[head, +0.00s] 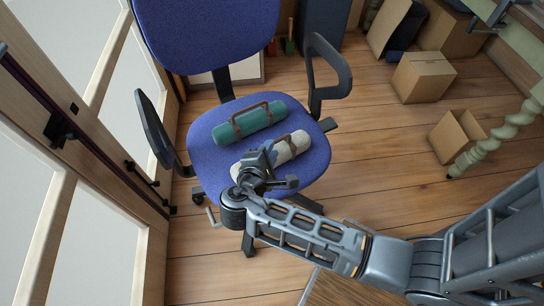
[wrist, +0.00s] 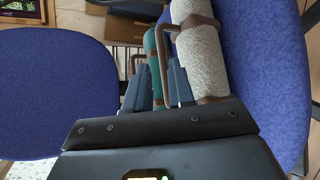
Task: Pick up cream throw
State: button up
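The cream throw (head: 291,148) is a rolled bundle with brown straps and a carry handle, lying on the blue chair seat. It also shows in the wrist view (wrist: 201,62), with its brown handle (wrist: 165,62) standing out to the left. My gripper (head: 266,157) is over the near-left part of the throw and hides some of it. In the wrist view the two fingers (wrist: 161,84) are apart, and the handle shows in line with the gap between them. I cannot tell whether the fingers touch it.
A rolled teal throw (head: 249,121) with brown straps lies just behind the cream one on the chair seat (head: 208,160). Armrests (head: 329,72) rise on both sides, with the backrest (head: 205,30) behind. Cardboard boxes (head: 423,77) stand at the right; the floor between is clear.

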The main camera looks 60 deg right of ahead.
aim_at(288, 146)
jog(key=shift+f+b+x, duration=0.1)
jog(key=shift+b+x, duration=0.15)
jog(key=shift+x, duration=1.35)
jog(key=shift+f+b+x, duration=0.15)
jog(key=shift+b+x, duration=0.05)
jog(key=shift+x, duration=1.4)
jog(key=shift+a, duration=0.15)
jog(key=shift+c, duration=0.4)
grip_shut()
